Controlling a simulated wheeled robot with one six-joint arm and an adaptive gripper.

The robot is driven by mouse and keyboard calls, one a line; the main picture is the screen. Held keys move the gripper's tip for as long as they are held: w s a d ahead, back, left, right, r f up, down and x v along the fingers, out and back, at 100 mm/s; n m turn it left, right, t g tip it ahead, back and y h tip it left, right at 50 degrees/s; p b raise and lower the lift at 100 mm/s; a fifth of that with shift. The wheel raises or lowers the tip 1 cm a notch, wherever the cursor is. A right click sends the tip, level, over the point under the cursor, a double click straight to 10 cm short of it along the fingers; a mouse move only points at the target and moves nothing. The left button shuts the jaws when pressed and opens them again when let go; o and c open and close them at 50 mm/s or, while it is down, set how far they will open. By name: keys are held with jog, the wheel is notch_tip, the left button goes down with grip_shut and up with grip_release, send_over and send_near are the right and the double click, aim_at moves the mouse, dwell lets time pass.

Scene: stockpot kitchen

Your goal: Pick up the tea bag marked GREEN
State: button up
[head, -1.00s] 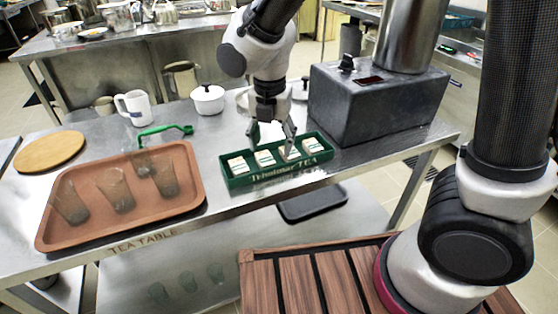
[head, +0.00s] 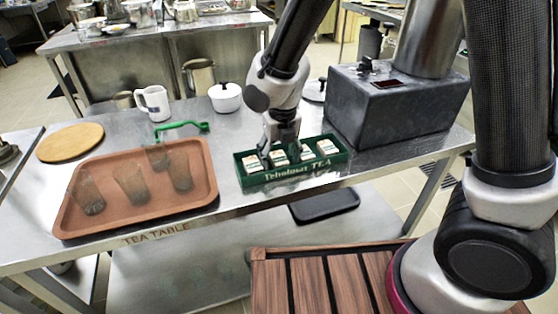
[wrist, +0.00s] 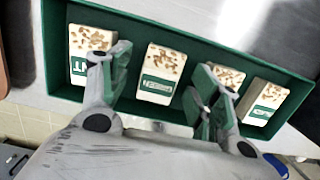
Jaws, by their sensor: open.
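The green tea box (head: 290,177) stands on the steel table and holds several pale tea bags in a row. The tea bag marked GREEN (wrist: 157,88) is second from the left in the wrist view, with a green label and a tan speckled top. It shows partly in the head view (head: 279,159). My gripper (head: 280,156) is down at the box. Its fingers, also in the wrist view (wrist: 156,70), are open and stand on either side of the GREEN bag, with a gap each side. The left finger partly covers the neighbouring bag (wrist: 90,40); the right overlaps another bag (wrist: 229,76).
A brown tray (head: 135,215) with several glasses lies left of the box. A grey stove-like block (head: 395,105) stands close behind right. A white lidded pot (head: 226,98), a mug (head: 154,103) and a green-handled item (head: 182,127) stand behind. The strip before the box is clear.

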jog(key=c, duration=0.9)
jog(key=shift+r, duration=0.1)
